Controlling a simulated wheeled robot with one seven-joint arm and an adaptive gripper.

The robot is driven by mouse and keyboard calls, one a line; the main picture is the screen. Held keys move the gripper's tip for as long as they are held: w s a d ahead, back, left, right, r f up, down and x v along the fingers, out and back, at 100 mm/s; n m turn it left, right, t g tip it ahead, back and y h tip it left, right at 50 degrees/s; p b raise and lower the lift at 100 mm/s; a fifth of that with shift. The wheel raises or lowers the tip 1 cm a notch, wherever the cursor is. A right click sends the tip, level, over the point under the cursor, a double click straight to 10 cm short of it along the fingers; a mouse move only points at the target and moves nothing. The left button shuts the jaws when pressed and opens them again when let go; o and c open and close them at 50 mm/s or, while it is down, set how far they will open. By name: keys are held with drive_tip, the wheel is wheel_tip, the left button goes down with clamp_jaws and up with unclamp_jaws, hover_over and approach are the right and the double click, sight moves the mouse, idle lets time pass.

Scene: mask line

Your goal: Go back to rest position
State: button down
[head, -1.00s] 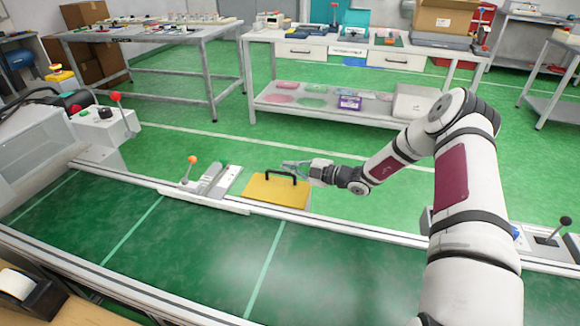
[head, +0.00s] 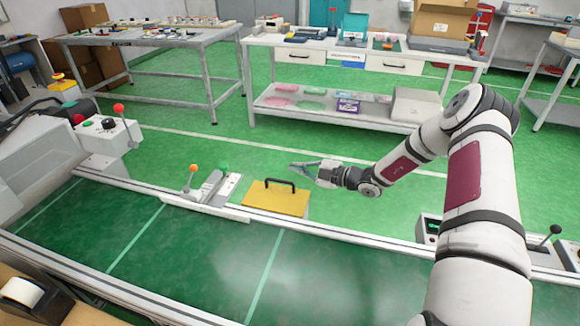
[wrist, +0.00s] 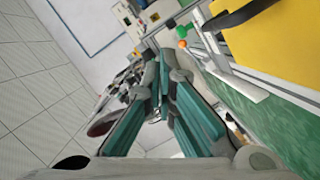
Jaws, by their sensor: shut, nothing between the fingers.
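My gripper (head: 292,169) is at the end of my arm, which reaches in from the right in the head view. It is in the air just above and to the right of the yellow panel with a black handle (head: 274,200), apart from it. In the wrist view the teal fingers (wrist: 157,115) come together with nothing between them. The yellow panel also shows at the upper right of the wrist view (wrist: 280,50).
A green conveyor belt (head: 190,255) with white rails runs across the front. An orange-knobbed lever (head: 194,168) stands left of the yellow panel. A control box with a red-knobbed lever (head: 118,109) is at left. A white workbench (head: 345,50) stands behind, with green floor between.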

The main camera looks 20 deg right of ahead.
drive_tip(key=w+d+r+v, duration=0.1)
drive_tip(key=v, duration=0.5)
drive_tip(key=s+a+r+n+g+h+p, duration=0.1)
drive_tip(key=s+a+r+n+g+p, duration=0.3)
drive_tip(key=s+a+r+n, duration=0.65)
drive_tip(key=s+a+r+n+g+h+p, duration=0.15)
drive_tip(key=s+a+r+n+g, duration=0.55)
drive_tip(key=r+n, duration=0.75)
drive_tip(key=s+d+r+n+t+h+p, duration=0.1)
drive_tip(key=s+r+n, duration=0.3)
drive_tip(key=s+n, duration=0.5)
drive_tip(key=s+d+r+n+t+h+p, duration=0.1)
drive_tip(key=s+r+n+h, duration=0.3)
drive_tip(key=s+n, duration=0.5)
drive_tip(key=s+d+r+n+t+h+p, duration=0.1)
drive_tip(key=s+d+r+n+h+p, duration=0.1)
drive_tip(key=s+n, duration=0.7)
drive_tip(key=shift+s+r+h+p, duration=0.35)
drive_tip(key=shift+r+h+p, duration=0.35)
drive_tip(key=shift+r, duration=0.35)
drive_tip(key=shift+d, duration=0.1)
